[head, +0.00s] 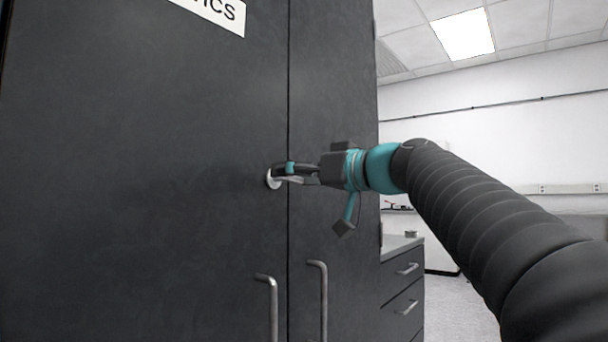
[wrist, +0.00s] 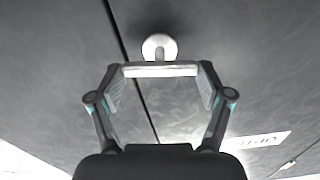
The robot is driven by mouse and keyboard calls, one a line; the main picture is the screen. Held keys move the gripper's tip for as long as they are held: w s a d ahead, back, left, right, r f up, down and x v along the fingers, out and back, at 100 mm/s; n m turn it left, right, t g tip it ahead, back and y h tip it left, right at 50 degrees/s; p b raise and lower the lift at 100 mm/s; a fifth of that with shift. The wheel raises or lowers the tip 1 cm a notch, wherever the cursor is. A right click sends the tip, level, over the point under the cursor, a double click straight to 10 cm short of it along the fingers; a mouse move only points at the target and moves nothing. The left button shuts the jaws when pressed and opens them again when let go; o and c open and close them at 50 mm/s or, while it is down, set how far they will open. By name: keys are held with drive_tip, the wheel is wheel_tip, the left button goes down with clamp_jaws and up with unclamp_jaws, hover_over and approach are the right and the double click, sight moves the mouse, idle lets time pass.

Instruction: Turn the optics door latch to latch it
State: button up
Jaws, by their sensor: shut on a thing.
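The optics door latch is a pale round base with a bar handle. In the head view its base (head: 272,181) sits on the left dark door, close to the seam between the doors. In the wrist view the latch bar (wrist: 160,71) lies crosswise in front of its round base (wrist: 159,46). My gripper (head: 284,174) reaches the latch from the right. In the wrist view my gripper (wrist: 160,75) has one finger at each end of the bar and is shut on it. The fingers partly hide the latch in the head view.
The left door (head: 140,170) bears a white sign (head: 215,13) at the top. Two vertical pull handles (head: 270,305) (head: 320,298) stand out below the latch. A counter with drawers (head: 403,280) is at the right, with open floor beyond it.

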drive_tip(key=shift+w+f+m+p, duration=0.1)
drive_tip(key=shift+m+p, duration=0.95)
drive_tip(key=shift+m, duration=2.85)
drive_tip(key=shift+f+m+p, duration=0.1)
drive_tip(key=shift+m+p, duration=0.9)
drive_tip(key=shift+m, duration=2.9)
drive_tip(key=o, duration=1.1)
drive_tip(key=shift+a, duration=0.1)
